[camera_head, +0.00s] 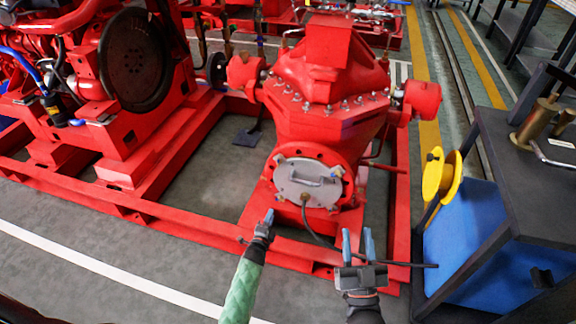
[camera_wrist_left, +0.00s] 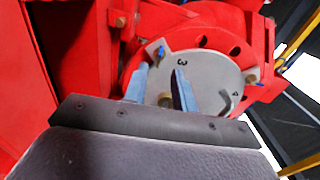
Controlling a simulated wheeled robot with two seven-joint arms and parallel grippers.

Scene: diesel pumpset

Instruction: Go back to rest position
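My left gripper (camera_head: 268,217) points at the lower left of the red pump's round grey cover plate (camera_head: 308,183) in the head view. In the left wrist view its two blue fingers (camera_wrist_left: 160,88) stand apart with nothing between them. The cover plate (camera_wrist_left: 205,80) shows behind them, with clips and a handle on it. My right gripper (camera_head: 358,246) is open and empty, right of the left one and below the plate. Its two fingers point up, away from me. Whether either gripper touches anything is hard to tell.
The red pump (camera_head: 325,115) stands on a red base frame (camera_head: 110,205). A red engine with a dark flywheel (camera_head: 135,60) is at the left. A dark cart (camera_head: 530,190) with a yellow reel (camera_head: 440,175) is close on the right. A black cable (camera_head: 410,264) runs behind my right gripper.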

